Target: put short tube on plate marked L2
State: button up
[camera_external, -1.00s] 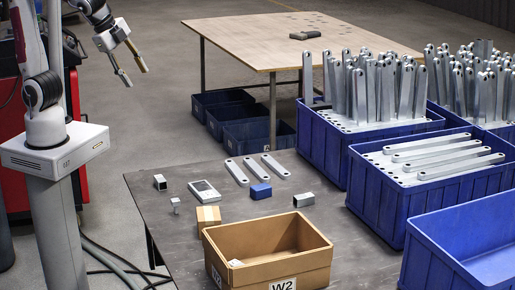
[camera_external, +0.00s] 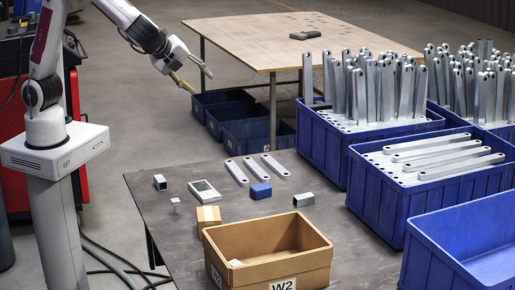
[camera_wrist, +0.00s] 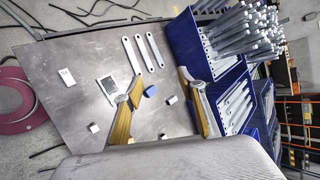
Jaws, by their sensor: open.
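I cannot tell which is the short tube. Three flat plates with end holes lie side by side at the back: left (camera_external: 237,172), middle (camera_external: 256,168) and right (camera_external: 275,165). No L2 mark is readable on them. They also show in the wrist view, the middle one (camera_wrist: 143,53) included. My gripper (camera_external: 201,84) is open and empty, high above and behind the table; its spread fingers (camera_wrist: 160,80) show in the wrist view.
A cardboard box marked W2 (camera_external: 225,255) stands in front. Blue bins (camera_external: 375,215) with metal bars line the right.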

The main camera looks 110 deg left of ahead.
jog(key=w+a+f+m+t+y, duration=0.1)
jog(key=w+a+f+m+y, duration=0.2)
jog(key=w+f, duration=0.45)
jog(key=m+t+h, duration=0.2)
jog(key=m+t, duration=0.3)
jog(key=m, duration=0.9)
send_over(284, 208)
jog(key=s+d, duration=0.2)
notch_tip(284, 208, down, 24)
jog(key=shift+w+a+r, duration=0.1)
jog(key=shift+a, duration=0.05)
jog(key=shift+x, duration=1.3)
jog(key=shift+w+a, duration=0.1)
